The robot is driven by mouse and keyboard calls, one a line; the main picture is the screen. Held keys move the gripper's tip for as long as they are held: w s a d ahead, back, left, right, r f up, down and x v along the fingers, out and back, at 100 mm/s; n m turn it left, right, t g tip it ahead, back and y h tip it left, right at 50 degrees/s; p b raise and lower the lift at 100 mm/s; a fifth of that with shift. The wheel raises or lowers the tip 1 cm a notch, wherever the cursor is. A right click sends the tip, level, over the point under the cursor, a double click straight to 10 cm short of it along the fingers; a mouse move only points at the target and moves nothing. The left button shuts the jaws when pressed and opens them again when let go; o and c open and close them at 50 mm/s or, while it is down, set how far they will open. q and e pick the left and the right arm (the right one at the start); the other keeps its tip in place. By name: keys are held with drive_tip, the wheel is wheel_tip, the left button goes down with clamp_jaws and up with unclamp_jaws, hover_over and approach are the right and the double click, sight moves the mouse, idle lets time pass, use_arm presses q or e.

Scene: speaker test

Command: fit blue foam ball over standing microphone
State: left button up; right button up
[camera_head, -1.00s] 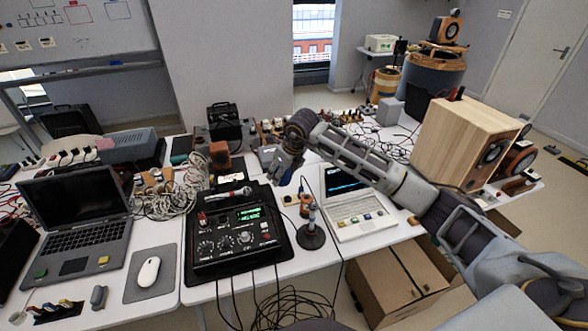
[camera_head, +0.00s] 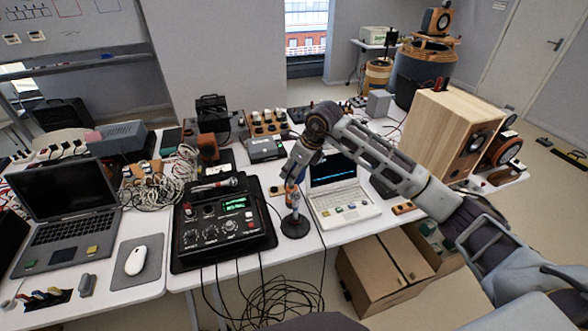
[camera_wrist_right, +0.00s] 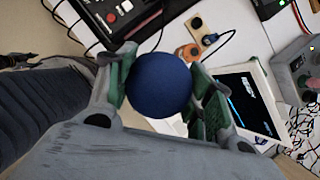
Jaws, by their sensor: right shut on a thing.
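My right gripper (camera_head: 291,181) comes in from the right and points down above the standing microphone (camera_head: 293,205). The microphone is upright on a round black base (camera_head: 295,227). In the right wrist view, the blue foam ball (camera_wrist_right: 158,84) sits between the two fingers, which are shut on it. The ball hides what lies behind it, so the microphone does not show clearly there. In the head view the fingers and ball are small, and I cannot tell whether the ball touches the microphone. My left gripper is not in view.
A black mixer (camera_head: 222,231) with another microphone (camera_head: 213,185) lying on it is left of the stand. A white laptop (camera_head: 342,205) is close on the right. Cables hang over the table's front edge. A wooden speaker (camera_head: 440,130) stands farther right.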

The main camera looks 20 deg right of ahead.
sight(294, 191)
drive_tip(key=shift+s, duration=0.1)
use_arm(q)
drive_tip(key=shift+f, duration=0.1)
use_arm(e)
drive_tip(key=shift+f, duration=0.25)
idle(0.3)
drive_tip(key=shift+f+b, duration=0.7)
drive_tip(key=shift+f, duration=0.65)
drive_tip(key=shift+f+b, duration=0.35)
drive_tip(key=shift+f, duration=0.35)
drive_tip(key=shift+f+b, duration=0.4)
drive_tip(key=shift+f, duration=0.45)
drive_tip(key=shift+f+b, duration=0.95)
drive_tip(key=shift+f, duration=0.5)
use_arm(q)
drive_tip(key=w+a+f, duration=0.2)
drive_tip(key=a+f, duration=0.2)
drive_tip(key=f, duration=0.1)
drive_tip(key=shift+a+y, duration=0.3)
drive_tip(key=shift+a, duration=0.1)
